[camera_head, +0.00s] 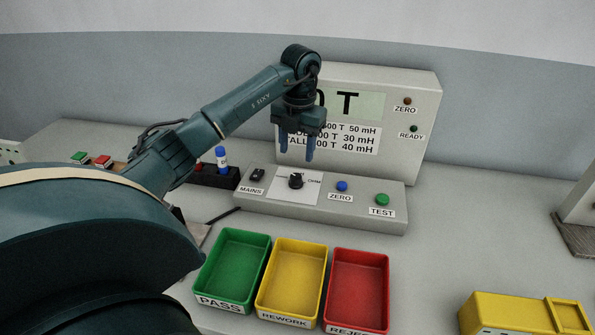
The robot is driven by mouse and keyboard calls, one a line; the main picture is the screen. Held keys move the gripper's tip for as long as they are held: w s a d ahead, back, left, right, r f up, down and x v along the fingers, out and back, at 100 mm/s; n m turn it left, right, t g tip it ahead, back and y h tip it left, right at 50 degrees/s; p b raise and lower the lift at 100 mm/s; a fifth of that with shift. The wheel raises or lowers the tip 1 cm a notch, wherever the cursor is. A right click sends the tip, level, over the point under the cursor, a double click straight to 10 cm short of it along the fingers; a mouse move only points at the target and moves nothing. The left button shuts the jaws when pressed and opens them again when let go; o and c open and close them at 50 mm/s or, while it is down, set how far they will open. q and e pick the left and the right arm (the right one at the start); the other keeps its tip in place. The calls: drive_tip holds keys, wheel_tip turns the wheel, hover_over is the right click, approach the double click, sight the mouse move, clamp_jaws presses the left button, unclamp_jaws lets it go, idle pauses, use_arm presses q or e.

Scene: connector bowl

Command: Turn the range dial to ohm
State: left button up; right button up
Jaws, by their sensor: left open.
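The range dial (296,181) is a black knob on a white plate with an OHM label to its right. It sits on the grey control panel (365,210), between the MAINS switch (258,174) and the blue ZERO button (342,186). I cannot tell exactly where the knob points. My left gripper (296,155) is open and points down above and behind the dial in the picture, apart from it, with nothing between its fingers. My left arm hides part of the display. My right gripper is not in view.
A grey display unit (428,100) stands behind the panel. A green TEST button (382,199) is at the panel's right. Green (203,285), yellow (262,300) and red (384,300) trays lie in front. A black holder (226,182) stands left.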

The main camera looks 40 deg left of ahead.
sight(295, 176)
use_arm(q)
wheel_tip(295, 176, down, 7)
drive_tip(key=shift+a+f+p, duration=0.15)
drive_tip(key=shift+p, duration=0.25)
drive_tip(key=shift+f, duration=0.4)
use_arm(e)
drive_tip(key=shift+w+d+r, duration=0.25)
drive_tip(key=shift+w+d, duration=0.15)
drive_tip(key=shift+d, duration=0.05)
use_arm(q)
drive_tip(key=c, duration=1)
drive_tip(key=shift+o, duration=0.2)
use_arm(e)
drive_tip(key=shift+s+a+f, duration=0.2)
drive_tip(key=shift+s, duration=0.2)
